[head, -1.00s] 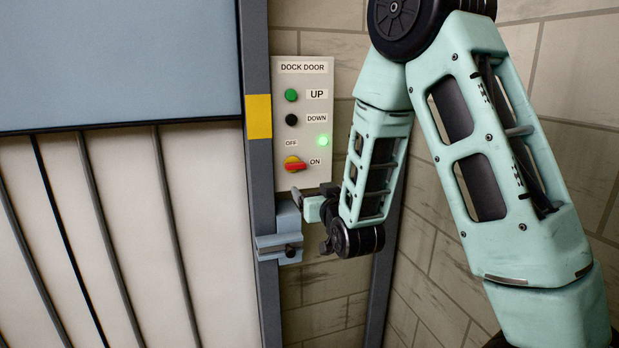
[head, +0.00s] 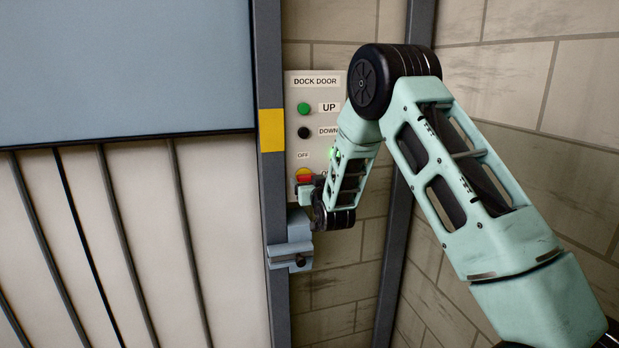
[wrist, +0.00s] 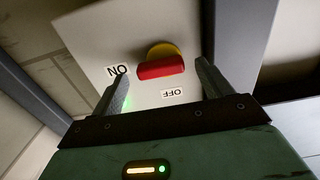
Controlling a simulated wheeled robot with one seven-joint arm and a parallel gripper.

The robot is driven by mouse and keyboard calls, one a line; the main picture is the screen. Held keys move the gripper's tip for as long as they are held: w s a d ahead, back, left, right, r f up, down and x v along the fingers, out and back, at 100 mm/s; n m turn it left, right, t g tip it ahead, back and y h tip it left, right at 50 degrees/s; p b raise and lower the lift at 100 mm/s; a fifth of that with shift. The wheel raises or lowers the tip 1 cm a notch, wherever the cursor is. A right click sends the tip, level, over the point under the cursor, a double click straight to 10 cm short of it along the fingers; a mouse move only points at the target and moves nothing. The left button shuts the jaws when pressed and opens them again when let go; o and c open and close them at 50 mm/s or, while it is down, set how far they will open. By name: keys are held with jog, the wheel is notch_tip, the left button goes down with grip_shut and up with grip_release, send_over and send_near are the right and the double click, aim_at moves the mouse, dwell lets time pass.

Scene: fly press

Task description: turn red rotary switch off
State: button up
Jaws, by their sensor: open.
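The red rotary switch has a red bar handle (wrist: 161,70) on a yellow round base (wrist: 163,49). In the wrist view the bar lies across the space between my two fingers, with the ON label (wrist: 117,71) by its left end and the OFF label (wrist: 173,93) below it. My gripper (wrist: 161,76) is open, one finger on each side of the bar; I cannot tell whether either touches it. In the head view the switch (head: 304,173) shows at the panel's lower part, partly hidden by my gripper (head: 307,187).
The DOCK DOOR panel (head: 298,118) also carries a green UP button (head: 304,109), a black DOWN button (head: 304,133) and a lit green lamp, half hidden by my arm. A blue-grey bracket (head: 291,247) juts from the post just below my gripper.

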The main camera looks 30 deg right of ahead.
jog(key=shift+w+d, duration=0.15)
jog(key=shift+w, duration=0.4)
jog(key=c, duration=1)
